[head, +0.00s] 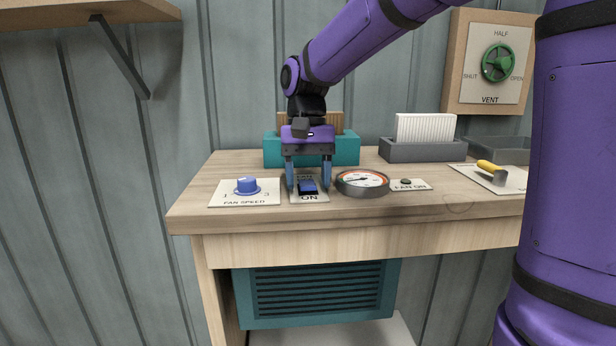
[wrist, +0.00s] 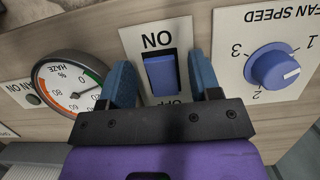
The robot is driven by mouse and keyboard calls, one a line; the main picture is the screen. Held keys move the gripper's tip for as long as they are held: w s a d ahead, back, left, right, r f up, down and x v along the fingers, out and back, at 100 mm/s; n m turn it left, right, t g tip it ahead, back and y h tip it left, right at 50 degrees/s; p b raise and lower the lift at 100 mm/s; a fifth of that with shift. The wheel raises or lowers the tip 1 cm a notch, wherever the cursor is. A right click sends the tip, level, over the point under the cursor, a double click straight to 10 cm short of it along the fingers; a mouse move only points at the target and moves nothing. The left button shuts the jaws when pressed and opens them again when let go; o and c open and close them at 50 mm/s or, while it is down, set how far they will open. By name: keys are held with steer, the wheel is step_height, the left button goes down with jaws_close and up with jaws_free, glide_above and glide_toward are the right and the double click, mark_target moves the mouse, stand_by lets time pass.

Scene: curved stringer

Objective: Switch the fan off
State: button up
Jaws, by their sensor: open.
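The fan switch is a blue rocker (head: 308,187) on a pale plate marked ON at the near edge; it also shows in the wrist view (wrist: 161,73), with OFF partly covered at the other end. Which end is pressed in is hard to tell. My gripper (head: 308,184) points down over the switch. Its open blue fingers stand on either side of the rocker, apart from it, in the wrist view (wrist: 161,62). A small FAN ON lamp (head: 405,181) looks dark. A teal louvred unit (head: 315,263) is under the bench.
The blue FAN SPEED knob (head: 247,187) is close on the left, and the round haze gauge (head: 362,183) close on the right. A teal box (head: 271,151) stands behind my gripper.

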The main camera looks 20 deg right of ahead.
mark_target(307, 182)
steer(key=a+v, duration=0.1)
steer(key=v, duration=0.9)
steer(key=shift+d+r, duration=0.35)
steer(key=shift+d, duration=0.1)
steer(key=shift+w, duration=0.1)
